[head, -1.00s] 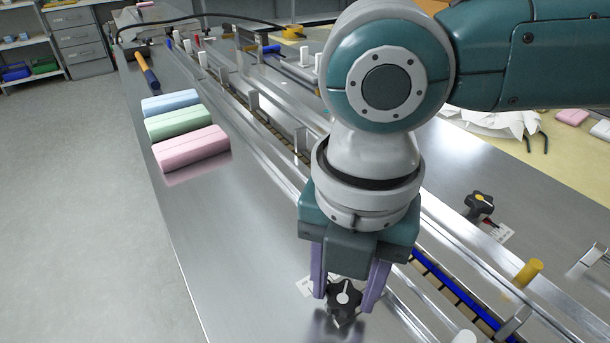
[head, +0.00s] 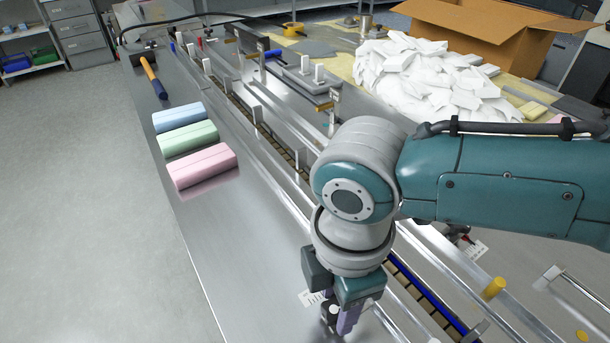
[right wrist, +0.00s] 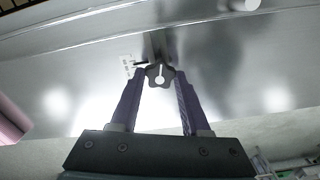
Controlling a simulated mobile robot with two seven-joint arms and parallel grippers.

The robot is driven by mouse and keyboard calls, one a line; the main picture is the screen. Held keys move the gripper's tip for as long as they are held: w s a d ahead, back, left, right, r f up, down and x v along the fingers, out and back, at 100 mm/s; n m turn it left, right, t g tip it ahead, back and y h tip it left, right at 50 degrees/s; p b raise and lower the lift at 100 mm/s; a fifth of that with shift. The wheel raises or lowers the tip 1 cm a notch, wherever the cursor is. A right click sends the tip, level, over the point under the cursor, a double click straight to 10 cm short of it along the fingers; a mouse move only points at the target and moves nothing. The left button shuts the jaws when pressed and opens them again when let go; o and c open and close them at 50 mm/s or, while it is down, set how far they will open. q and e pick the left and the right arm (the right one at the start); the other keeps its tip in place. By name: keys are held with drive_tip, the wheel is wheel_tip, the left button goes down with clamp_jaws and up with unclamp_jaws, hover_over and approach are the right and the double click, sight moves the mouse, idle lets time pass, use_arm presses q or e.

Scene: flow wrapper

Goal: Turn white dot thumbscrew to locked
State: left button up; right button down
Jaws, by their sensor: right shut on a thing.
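In the head view the right gripper (head: 338,318) points down at the near part of the metal deck and hides most of the knob. A small white label (head: 311,298) with marks lies beside the knob. It also shows in the right wrist view (right wrist: 128,66). My left gripper is not in view.
Pink (head: 202,165), green (head: 188,138) and blue (head: 180,118) blocks lie on the deck's left side. Rails and a blue-edged channel (head: 432,296) run right of the gripper. A yellow post (head: 494,288) stands there. White packets (head: 430,80) are piled behind the arm.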

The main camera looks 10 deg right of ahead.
drive_tip(key=m+p, duration=0.1)
drive_tip(key=m, duration=0.2)
drive_tip(key=shift+a+r+m+p, duration=0.1)
drive_tip(key=shift+r+m+p, duration=0.1)
drive_tip(key=shift+m+p, duration=0.2)
drive_tip(key=m+p, duration=0.1)
drive_tip(key=m, duration=0.2)
drive_tip(key=shift+m, duration=0.3)
drive_tip(key=m+p, duration=0.1)
drive_tip(key=m, duration=0.2)
drive_tip(key=shift+m+p, duration=0.3)
drive_tip(key=shift+f+m+p, duration=0.1)
drive_tip(key=shift+m+p, duration=0.35)
drive_tip(key=shift+m, duration=1.55)
drive_tip(key=shift+c, duration=1.9)
unclamp_jaws()
